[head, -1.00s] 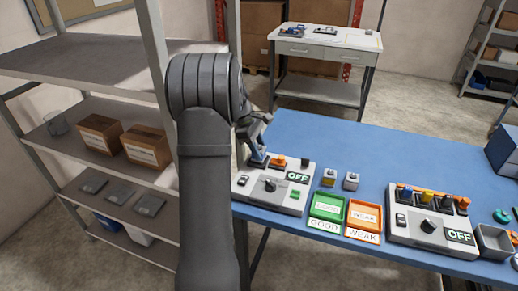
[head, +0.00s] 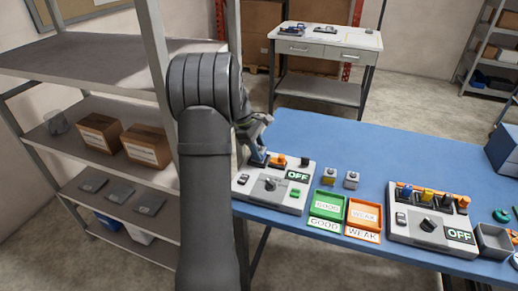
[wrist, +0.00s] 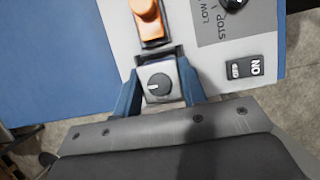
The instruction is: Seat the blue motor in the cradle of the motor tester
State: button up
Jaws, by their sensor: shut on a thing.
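My gripper (head: 260,152) is over the left grey unit (head: 245,190) with an OFF sign. In the wrist view its blue fingers (wrist: 158,92) are shut on a small grey block (wrist: 153,98) with a round dark knob and white mark. The block is at a dark slot beside an orange piece (wrist: 148,20); whether it sits fully down cannot be told. The right grey unit (head: 400,228) also has an OFF sign and holds a blue piece (head: 406,192).
Two small blocks, one yellow-topped (head: 329,177) and one grey (head: 352,180), stand behind the green GOOD tray (head: 325,206) and orange WEAK tray (head: 362,216). A grey bin (head: 493,240) stands at right. The back of the blue table (head: 345,140) is clear. A grey shelf (head: 85,130) stands left.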

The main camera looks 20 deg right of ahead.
dwell(0.3)
jog(key=o, duration=1.2)
jog(key=shift+o, duration=0.7)
jog(key=shift+o, duration=1.2)
jog(key=shift+r, duration=0.1)
jog(key=shift+r, duration=3.35)
